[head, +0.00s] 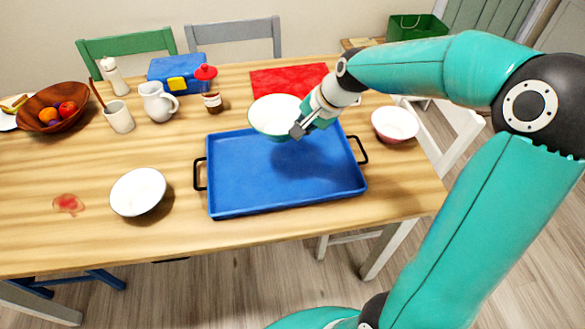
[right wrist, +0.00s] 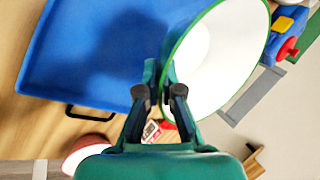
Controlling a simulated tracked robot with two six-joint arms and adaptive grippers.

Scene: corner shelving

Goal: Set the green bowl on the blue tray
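The green bowl (head: 273,117) has a white inside and a green rim. My right gripper (head: 298,131) is shut on its rim and holds it above the far part of the blue tray (head: 240,176). In the right wrist view the bowl (right wrist: 212,60) sits at the fingertips of the gripper (right wrist: 163,85). The tray (right wrist: 60,50) shows below, apart from the bowl, with a dark shadow on it. The tray is empty and has black handles. My left gripper is not in view.
A white bowl (head: 138,191) stands left of the tray and a red bowl (head: 394,124) to its right. A red cloth (head: 288,80) lies behind. A jar (head: 212,100), a white jug (head: 157,102) and a cup (head: 118,117) stand at the back left.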

